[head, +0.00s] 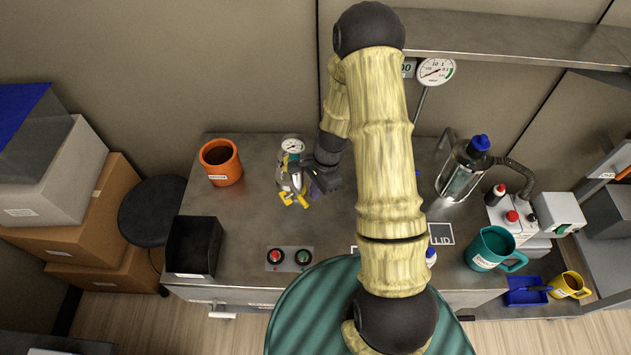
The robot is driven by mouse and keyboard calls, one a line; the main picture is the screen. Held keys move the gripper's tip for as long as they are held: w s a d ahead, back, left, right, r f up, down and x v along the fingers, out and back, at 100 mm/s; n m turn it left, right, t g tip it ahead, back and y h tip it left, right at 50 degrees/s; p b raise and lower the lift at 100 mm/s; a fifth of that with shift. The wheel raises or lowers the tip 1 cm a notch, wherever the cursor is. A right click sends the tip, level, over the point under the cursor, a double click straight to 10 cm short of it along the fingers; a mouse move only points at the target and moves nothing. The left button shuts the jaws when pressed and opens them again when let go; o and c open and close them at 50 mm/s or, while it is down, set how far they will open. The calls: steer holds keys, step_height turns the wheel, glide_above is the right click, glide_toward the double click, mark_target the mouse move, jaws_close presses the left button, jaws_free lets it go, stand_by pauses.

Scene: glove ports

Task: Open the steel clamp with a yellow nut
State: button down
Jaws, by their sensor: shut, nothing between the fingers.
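A small steel fitting (285,182) with yellow parts (291,202) at its front stands on the steel bench, below a round gauge (293,146). It looks like the clamp with the yellow nut, but it is too small to tell the nut from a lever or whether the clamp is open. My gripper (314,187) is at the right side of this fitting, shut with nothing in it. I cannot tell whether it touches the fitting. My wrist hides part of the area to the right.
An orange mug (221,162) and a black bin (193,247) stand left on the bench (245,215). A glass vessel with a blue cap (462,170) and a teal jug (492,249) stand right. My arm crosses the bench's middle.

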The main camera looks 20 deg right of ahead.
steer(key=w+d+b+v, duration=0.1)
steer(key=d+v, duration=0.1)
steer(key=v, duration=0.8)
steer(key=shift+f, duration=0.2)
steer(key=s+a+r+n+t+h, duration=0.2)
steer(key=s+a+r+n+t, duration=0.1)
steer(key=s+r+n, duration=0.9)
steer(key=a+n, duration=0.1)
steer(key=n, duration=0.1)
steer(key=shift+r+n+h, duration=0.2)
steer(key=shift+n+h, duration=0.1)
